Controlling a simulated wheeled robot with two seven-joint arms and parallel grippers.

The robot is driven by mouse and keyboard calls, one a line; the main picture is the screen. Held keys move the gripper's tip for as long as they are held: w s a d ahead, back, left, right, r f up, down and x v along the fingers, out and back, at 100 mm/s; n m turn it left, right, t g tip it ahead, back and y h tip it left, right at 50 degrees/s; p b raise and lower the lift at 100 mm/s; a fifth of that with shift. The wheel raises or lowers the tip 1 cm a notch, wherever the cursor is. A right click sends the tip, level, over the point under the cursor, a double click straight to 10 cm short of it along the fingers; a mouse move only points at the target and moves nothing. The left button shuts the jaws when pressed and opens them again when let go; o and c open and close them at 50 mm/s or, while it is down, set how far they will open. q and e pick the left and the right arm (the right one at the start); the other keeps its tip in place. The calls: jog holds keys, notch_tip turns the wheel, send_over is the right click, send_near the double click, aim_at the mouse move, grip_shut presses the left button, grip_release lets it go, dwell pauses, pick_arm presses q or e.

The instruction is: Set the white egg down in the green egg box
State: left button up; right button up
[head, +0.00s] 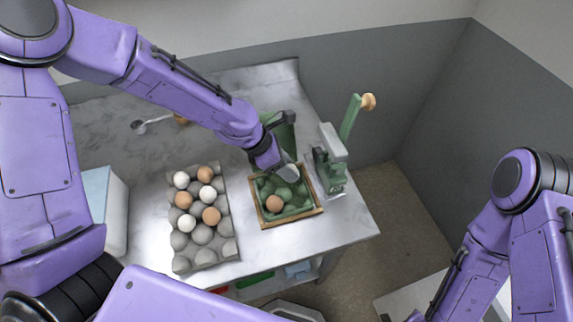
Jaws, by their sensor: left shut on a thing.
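The green egg box (297,209) sits in a shallow wooden frame (318,211) on the marble counter, with one brown egg (274,203) in a front-left cup and other cups empty. My left gripper (287,173) is over the back edge of the box, pointing down and to the right. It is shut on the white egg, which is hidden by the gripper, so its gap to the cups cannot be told. My right gripper is out of view; only its arm shows at the right.
A grey egg tray (203,235) with several white and brown eggs lies left of the box. A green-handled press (333,155) stands close on the right. A spoon (150,124) lies at the back left. A pale blue-and-white box (105,210) stands at the left edge.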

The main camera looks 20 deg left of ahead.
pick_arm(q)
jog(key=shift+f+b, duration=0.4)
jog(key=shift+f, duration=0.5)
dwell(0.4)
jog(key=o, duration=0.8)
jog(key=v, duration=1)
jog(key=shift+r, duration=0.25)
jog(key=shift+s, duration=0.1)
